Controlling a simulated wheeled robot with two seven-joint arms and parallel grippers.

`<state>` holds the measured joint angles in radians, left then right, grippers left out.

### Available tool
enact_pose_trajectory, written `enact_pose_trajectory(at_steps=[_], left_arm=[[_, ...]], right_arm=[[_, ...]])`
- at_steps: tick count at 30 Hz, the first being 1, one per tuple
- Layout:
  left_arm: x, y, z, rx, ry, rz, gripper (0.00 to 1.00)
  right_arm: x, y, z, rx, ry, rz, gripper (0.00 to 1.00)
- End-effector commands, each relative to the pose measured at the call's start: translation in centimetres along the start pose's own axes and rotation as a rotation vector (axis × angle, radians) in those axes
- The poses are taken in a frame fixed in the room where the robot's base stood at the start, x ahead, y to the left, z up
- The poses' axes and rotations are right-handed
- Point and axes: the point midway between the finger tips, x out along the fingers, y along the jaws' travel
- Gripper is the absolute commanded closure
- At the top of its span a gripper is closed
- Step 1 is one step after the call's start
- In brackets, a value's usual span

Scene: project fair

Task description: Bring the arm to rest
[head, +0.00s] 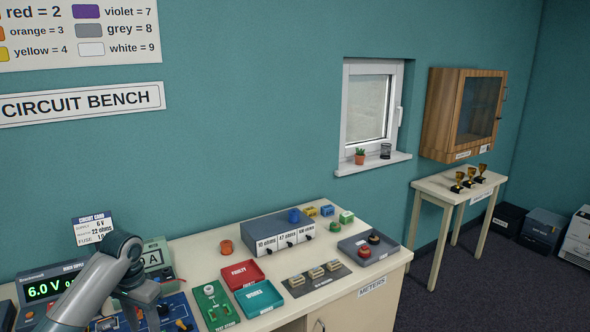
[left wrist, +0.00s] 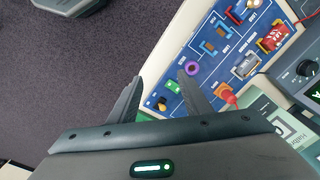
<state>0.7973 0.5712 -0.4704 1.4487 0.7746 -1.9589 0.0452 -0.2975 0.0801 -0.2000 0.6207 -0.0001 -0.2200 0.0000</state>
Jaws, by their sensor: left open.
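My left arm (head: 98,280) comes in from the lower left in the head view and stands over the left end of the bench. My left gripper (left wrist: 160,76) is open in the left wrist view, with nothing between its fingers. Its fingers reach over the near edge of a blue circuit board (left wrist: 208,65) and partly cover it. My right gripper is in neither view.
A power supply (head: 45,288) reading 6.0 V and a meter (head: 156,258) stand close around my left arm. To the right on the bench are a green test stand (head: 214,305), a red tray (head: 243,275), a teal tray (head: 259,299) and a grey drawer box (head: 278,233). Dark carpet (left wrist: 90,60) lies beside the bench.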

Motion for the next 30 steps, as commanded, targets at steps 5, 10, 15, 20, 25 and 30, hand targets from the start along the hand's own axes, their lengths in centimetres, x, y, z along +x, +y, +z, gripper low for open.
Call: enact_pose_trajectory(at_steps=[5, 10, 15, 20, 25, 30], left_arm=[[4.5, 3.7, 1.6, 0.045, 0.014, 0.0, 0.56], [9.7, 8.7, 4.4, 0.09, 0.046, 0.007, 0.56], [13.7, 13.5, 8.0, 0.115, 0.089, 0.021, 0.56], [16.3, 17.5, 12.0, 0.115, 0.132, 0.035, 0.56], [17.9, 21.1, 16.6, 0.093, 0.179, 0.047, 0.56], [18.4, 23.9, 21.5, 0.051, 0.221, 0.05, 0.56]], right_arm=[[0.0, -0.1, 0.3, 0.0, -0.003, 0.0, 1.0], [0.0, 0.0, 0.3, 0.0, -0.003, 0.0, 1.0], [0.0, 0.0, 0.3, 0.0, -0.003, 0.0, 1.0], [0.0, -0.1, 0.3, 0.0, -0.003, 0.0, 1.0], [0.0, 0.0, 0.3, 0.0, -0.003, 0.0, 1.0], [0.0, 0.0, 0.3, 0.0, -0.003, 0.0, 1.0]])
